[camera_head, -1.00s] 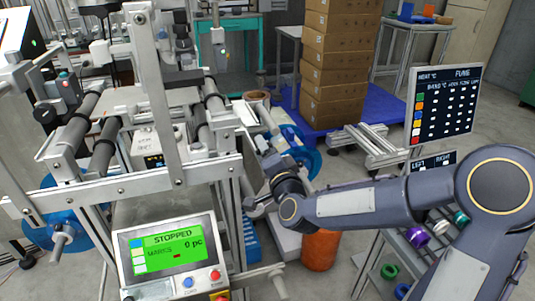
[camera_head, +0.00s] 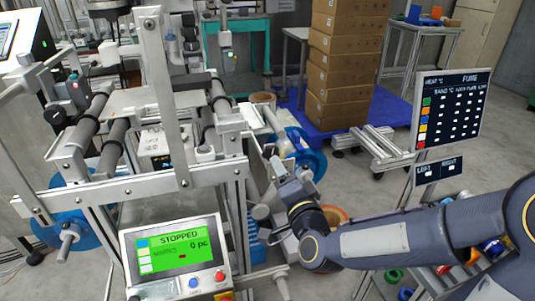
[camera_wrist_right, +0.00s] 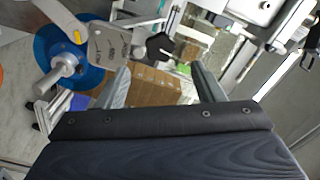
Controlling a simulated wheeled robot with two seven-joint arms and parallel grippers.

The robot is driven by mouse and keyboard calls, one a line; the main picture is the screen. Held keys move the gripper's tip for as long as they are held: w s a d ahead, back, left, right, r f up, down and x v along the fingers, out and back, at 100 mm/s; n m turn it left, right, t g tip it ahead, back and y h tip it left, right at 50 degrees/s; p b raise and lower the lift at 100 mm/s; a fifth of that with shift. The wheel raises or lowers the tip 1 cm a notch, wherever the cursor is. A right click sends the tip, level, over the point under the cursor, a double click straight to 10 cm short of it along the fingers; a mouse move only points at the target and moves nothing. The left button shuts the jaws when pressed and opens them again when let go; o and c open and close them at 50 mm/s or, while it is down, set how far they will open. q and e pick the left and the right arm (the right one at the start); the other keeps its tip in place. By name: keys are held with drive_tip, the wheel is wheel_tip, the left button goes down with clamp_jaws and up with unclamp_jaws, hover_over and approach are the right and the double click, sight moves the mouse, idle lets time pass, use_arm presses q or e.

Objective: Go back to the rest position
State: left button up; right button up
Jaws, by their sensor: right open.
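My right gripper (camera_head: 278,170) is in the middle of the head view, just right of the machine frame (camera_head: 232,190). In the right wrist view its two fingers (camera_wrist_right: 165,85) stand apart with nothing between them. A blue reel (camera_head: 303,155) stands just behind the gripper in the head view. A blue reel on a grey hub also shows in the right wrist view (camera_wrist_right: 78,45), left of the fingers. My left gripper is in neither view.
The machine's panel (camera_head: 175,255) reads STOPPED. Stacked cardboard boxes (camera_head: 345,65) stand on a blue base behind. A dark display board (camera_head: 450,105) and a rack with coloured rolls (camera_head: 470,262) are at the right. An orange bin (camera_head: 335,215) is partly hidden behind my right arm.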

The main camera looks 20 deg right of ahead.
drive_tip(key=s+d+f+n+g+y+p, duration=0.15)
drive_tip(key=s+n+g, duration=0.25)
drive_tip(key=s, duration=0.5)
drive_tip(key=s+d+f+n+g+y+b, duration=0.1)
drive_tip(key=s+f+n+g, duration=0.25)
drive_tip(key=s, duration=0.45)
drive_tip(key=s+d+f+n+g+y+p, duration=0.1)
drive_tip(key=s+n+g, duration=0.35)
drive_tip(key=s, duration=0.45)
wheel_tip(320, 180, up, 28)
drive_tip(key=m+p, duration=0.1)
drive_tip(key=p, duration=2.7)
drive_tip(key=shift+w+a, duration=0.15)
drive_tip(key=shift+w, duration=0.1)
